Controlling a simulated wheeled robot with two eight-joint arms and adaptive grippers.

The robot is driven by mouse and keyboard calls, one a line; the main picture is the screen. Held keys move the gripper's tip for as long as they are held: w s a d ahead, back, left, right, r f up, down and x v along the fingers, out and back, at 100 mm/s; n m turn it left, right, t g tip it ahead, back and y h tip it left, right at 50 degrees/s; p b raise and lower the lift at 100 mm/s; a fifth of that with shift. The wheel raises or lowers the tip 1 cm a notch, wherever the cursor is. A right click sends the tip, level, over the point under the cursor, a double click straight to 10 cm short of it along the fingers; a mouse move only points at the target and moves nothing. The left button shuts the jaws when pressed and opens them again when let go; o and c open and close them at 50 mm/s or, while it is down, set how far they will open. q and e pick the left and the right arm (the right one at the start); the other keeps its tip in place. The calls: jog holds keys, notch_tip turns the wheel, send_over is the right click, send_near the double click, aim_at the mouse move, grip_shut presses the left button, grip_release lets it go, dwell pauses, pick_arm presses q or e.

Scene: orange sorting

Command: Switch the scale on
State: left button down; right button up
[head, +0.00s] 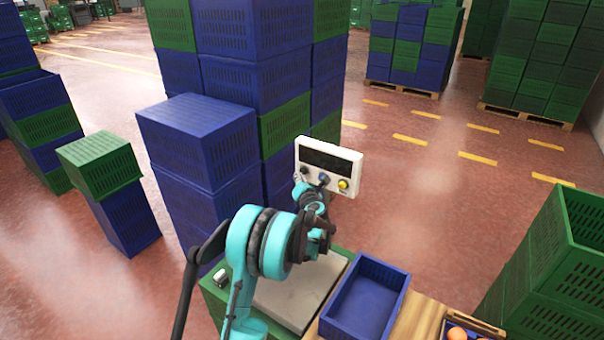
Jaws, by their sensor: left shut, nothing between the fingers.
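The scale's white display head (330,157) stands upright in the middle of the head view, with a dark, blank screen (325,160). Below the screen is a row of controls, including a dark bluish knob (324,178) and a yellow button (343,185). The scale's grey weighing plate (300,290) lies below, bare where it shows and partly covered by my arm. My left gripper (305,190) is shut and empty, just in front of the panel's lower left edge. I cannot tell whether it touches the panel. My right gripper is not in view.
An empty blue crate (365,299) sits right of the plate. A box with oranges (458,334) is at the bottom right, beside green crates (552,265). Tall blue and green crate stacks (250,70) stand close behind the display. Open floor lies to the right.

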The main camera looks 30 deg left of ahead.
pick_arm(q)
jog(key=shift+w, duration=0.65)
dwell(0.8)
jog(key=shift+s, duration=1)
jog(key=s, duration=0.3)
jog(key=s+b, duration=0.1)
jog(key=s, duration=0.1)
jog(key=shift+a, duration=0.25)
dwell(0.6)
